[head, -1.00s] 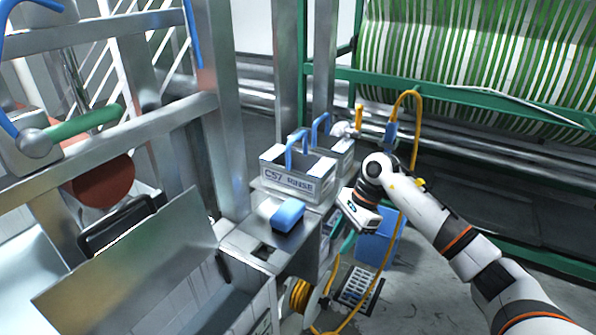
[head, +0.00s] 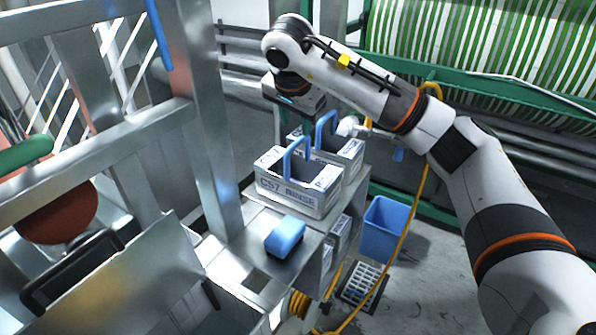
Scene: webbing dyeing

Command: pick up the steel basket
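Two steel baskets with blue arched handles stand side by side on a steel ledge. The front steel basket (head: 298,197) has a label reading "CS7 RINSE". The rear steel basket (head: 349,160) is partly hidden behind it. My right gripper (head: 297,112) is above and behind the baskets in the picture, its fingers pointing down near the tops of the handles. It appears apart from both handles, and nothing shows in it. Its fingertips are dark and small, so I cannot see whether they are apart. My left gripper is out of view.
A blue block (head: 285,237) lies on the steel ledge (head: 243,245) in front of the baskets. A blue bin (head: 381,230) stands on the floor to the right, near a yellow hose (head: 413,228). A steel post (head: 208,130) rises left of the baskets.

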